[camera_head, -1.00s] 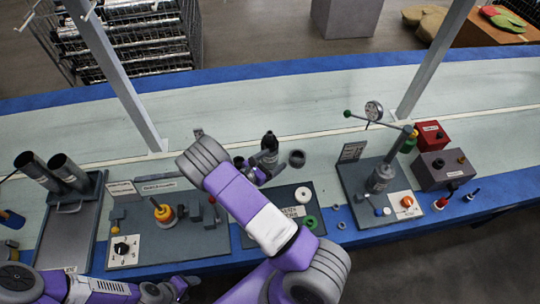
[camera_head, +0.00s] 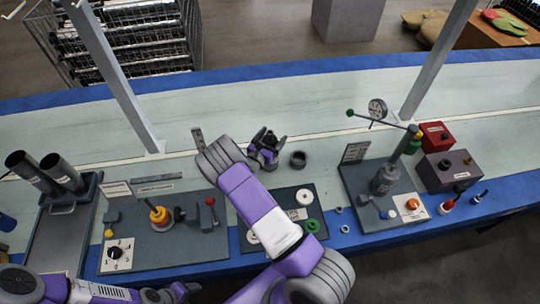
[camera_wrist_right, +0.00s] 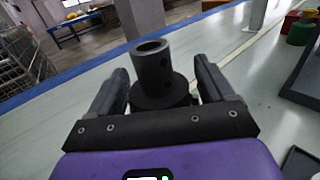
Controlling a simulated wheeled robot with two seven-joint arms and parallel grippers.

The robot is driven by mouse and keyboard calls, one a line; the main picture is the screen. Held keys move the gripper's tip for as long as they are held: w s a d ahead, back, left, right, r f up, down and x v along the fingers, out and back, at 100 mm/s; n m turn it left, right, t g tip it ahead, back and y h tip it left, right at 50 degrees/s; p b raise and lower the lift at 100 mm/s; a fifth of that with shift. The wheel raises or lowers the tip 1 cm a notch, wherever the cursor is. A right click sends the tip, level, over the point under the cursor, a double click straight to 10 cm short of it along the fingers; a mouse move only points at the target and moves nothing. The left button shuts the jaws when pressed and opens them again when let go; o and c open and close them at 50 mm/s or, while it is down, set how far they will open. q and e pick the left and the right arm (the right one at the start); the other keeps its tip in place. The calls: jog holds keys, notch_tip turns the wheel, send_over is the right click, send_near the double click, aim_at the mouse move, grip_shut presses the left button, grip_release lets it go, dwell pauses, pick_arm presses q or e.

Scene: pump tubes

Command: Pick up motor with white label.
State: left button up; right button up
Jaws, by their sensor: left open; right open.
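A dark upright cylinder on a wider round base (camera_wrist_right: 153,70) stands on the pale bench top, and I see no white label on it. It also shows in the head view (camera_head: 268,139), partly hidden by my gripper. My right gripper (camera_head: 265,150) is open with its fingers on both sides of this cylinder, and the right wrist view shows it between the two fingers (camera_wrist_right: 155,90). I cannot tell whether the fingers touch it. My left gripper (camera_head: 178,291) is open, low at the bottom left, away from the cylinder.
A dark plate (camera_head: 264,213) with white and green rings is in front. A gauge stand (camera_head: 385,180) is at right. The bench behind is clear.

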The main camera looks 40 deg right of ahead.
grip_shut()
dwell(0.5)
jog(key=shift+w+d+r, duration=0.1)
jog(key=shift+r, duration=0.2)
